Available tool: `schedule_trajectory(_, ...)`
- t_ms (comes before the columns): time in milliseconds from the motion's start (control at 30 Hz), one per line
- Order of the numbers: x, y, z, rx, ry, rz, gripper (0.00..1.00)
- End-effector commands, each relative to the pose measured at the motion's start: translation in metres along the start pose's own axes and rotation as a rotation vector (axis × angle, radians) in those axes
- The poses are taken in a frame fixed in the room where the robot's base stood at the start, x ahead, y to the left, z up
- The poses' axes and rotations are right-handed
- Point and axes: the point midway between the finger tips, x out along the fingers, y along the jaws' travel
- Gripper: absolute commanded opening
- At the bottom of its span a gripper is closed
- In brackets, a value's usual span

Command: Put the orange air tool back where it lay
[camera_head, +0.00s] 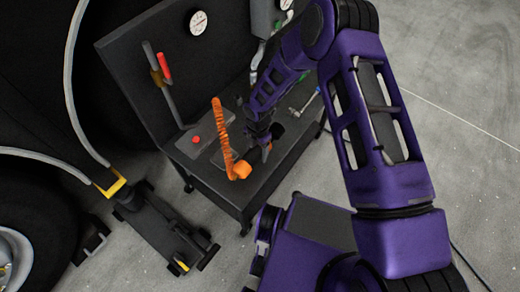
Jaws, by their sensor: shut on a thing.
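The orange air tool (242,169) is at the front part of a dark cart top, with an orange coiled hose (219,120) rising from its left side. My gripper (264,149) reaches down from the upper right and is shut on the tool, just right of its orange end. The fingertips are small and dark, so the exact grip is hard to see. I cannot tell whether the tool touches the cart top or hangs a little above it.
The dark cart (226,189) has a tall back panel with a gauge (198,22) and a red-handled tool (164,67). A grey plate with a red knob (196,140) lies left of the hose. A floor jack (165,232) and large wheel stand at left.

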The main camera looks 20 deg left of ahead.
Motion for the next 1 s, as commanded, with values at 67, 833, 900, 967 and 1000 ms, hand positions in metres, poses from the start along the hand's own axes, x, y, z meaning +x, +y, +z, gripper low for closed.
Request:
schedule_trajectory(67,0.005,0.001,0.001,0.001,-0.001,0.003,0.0)
schedule_trajectory(833,0.053,0.002,0.004,0.003,-0.002,0.003,0.0)
schedule_trajectory(900,0.053,0.002,0.004,0.003,-0.001,0.003,0.0)
schedule_trajectory(967,0.053,0.002,0.004,0.003,-0.001,0.003,0.0)
schedule_trajectory(1000,0.053,0.002,0.004,0.003,-0.001,0.003,0.0)
